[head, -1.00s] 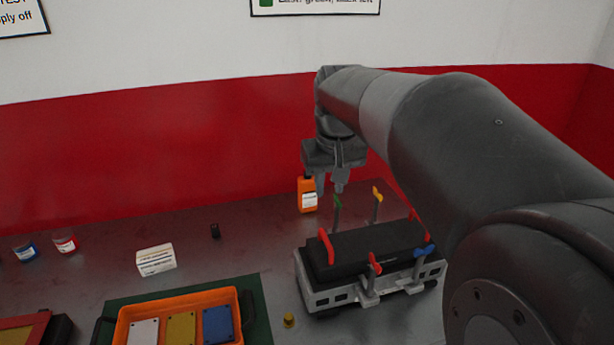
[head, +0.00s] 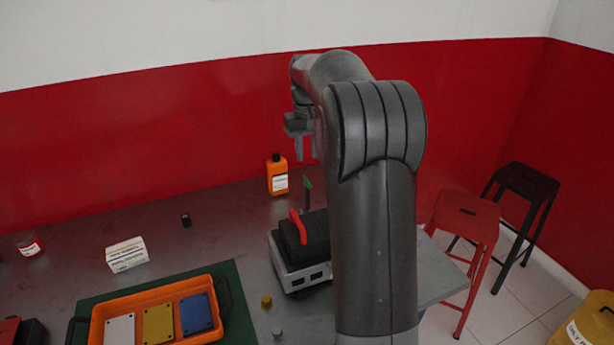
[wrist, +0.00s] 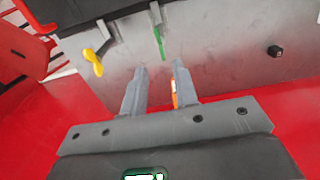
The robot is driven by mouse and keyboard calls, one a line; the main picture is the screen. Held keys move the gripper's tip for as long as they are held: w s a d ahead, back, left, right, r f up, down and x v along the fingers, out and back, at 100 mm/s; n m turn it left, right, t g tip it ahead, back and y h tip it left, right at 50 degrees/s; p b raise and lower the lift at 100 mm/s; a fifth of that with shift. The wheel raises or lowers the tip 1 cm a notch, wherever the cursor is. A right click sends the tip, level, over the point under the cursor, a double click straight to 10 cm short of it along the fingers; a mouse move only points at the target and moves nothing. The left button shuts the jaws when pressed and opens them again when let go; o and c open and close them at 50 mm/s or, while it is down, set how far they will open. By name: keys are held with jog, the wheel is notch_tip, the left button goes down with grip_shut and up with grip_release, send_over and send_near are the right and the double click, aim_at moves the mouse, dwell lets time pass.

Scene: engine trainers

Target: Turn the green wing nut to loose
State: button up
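The green wing nut (head: 307,182) stands on its post at the back left of the engine trainer (head: 288,260), just right of the orange bottle. In the wrist view the green wing nut (wrist: 160,42) lies ahead of my fingertips, and the yellow wing nut (wrist: 93,62) is left of it. My gripper (head: 306,156) is above the green nut in the head view. In the wrist view my gripper (wrist: 158,68) has its two fingers apart with nothing between them, clear of the nut. My arm hides the right part of the trainer, including the blue nut.
An orange bottle (head: 278,176) stands close left of the green nut. A red handle (head: 298,227) is on the trainer. An orange tray (head: 208,283) with coloured plates sits at the front left. A red stool (head: 466,222) stands right of the bench.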

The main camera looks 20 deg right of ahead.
aim_at(307, 179)
notch_tip(307, 179, down, 8)
jog(key=shift+f, duration=0.2)
grip_shut()
dwell(0.4)
